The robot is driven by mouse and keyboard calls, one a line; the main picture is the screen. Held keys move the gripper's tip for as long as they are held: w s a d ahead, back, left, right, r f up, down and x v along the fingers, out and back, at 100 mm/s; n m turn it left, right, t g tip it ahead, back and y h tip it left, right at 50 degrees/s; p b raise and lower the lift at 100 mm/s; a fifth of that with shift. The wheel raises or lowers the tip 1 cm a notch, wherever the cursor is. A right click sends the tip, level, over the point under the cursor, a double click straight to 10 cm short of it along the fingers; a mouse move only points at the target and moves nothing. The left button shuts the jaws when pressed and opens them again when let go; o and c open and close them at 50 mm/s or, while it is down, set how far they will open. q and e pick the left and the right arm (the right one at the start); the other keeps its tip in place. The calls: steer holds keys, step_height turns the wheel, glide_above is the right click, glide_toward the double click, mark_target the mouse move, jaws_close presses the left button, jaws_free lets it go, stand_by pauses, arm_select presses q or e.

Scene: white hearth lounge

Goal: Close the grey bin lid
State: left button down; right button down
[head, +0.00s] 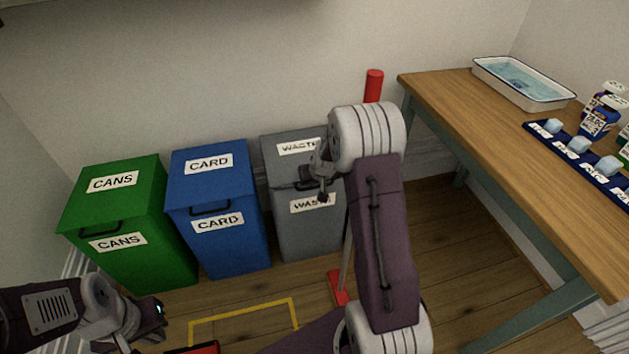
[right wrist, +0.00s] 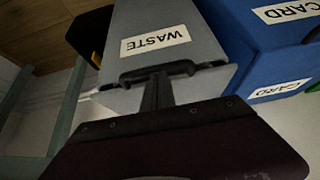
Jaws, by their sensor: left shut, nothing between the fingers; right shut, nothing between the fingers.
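The grey bin (head: 283,222) stands at the right end of a row of three and bears two WASTE labels. Its grey lid (head: 280,153) lies down over the bin in the head view; I cannot tell whether a thin gap is left at the front. My right gripper (head: 323,196) is shut and empty at the lid's front edge. In the right wrist view its fingers (right wrist: 158,92) are close to the black handle (right wrist: 150,72); contact is unclear. My right arm hides the lid's right part. My left gripper (head: 155,318) is shut and empty at lower left.
A blue CARD bin (head: 238,248) and a green CANS bin (head: 160,258) stand left of the grey bin, lids down. A red-ended pole (head: 374,84) stands behind my right arm. A wooden table (head: 450,95) fills the right side. Yellow tape (head: 243,308) marks the floor in front.

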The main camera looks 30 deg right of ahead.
steer(key=shift+f, duration=0.1)
steer(key=f+b, duration=0.2)
steer(key=b, duration=0.1)
steer(key=shift+s+a+f, duration=0.1)
steer(key=shift+s+f, duration=0.25)
steer(key=shift+f, duration=0.05)
steer(key=w+r+p+v, duration=0.1)
steer(key=w+p+v, duration=0.1)
steer(key=p+v, duration=0.5)
steer(key=v, duration=0.6)
steer(key=shift+d+r+p, duration=0.25)
steer(key=shift+r+p, duration=0.05)
steer(key=shift+w, duration=0.1)
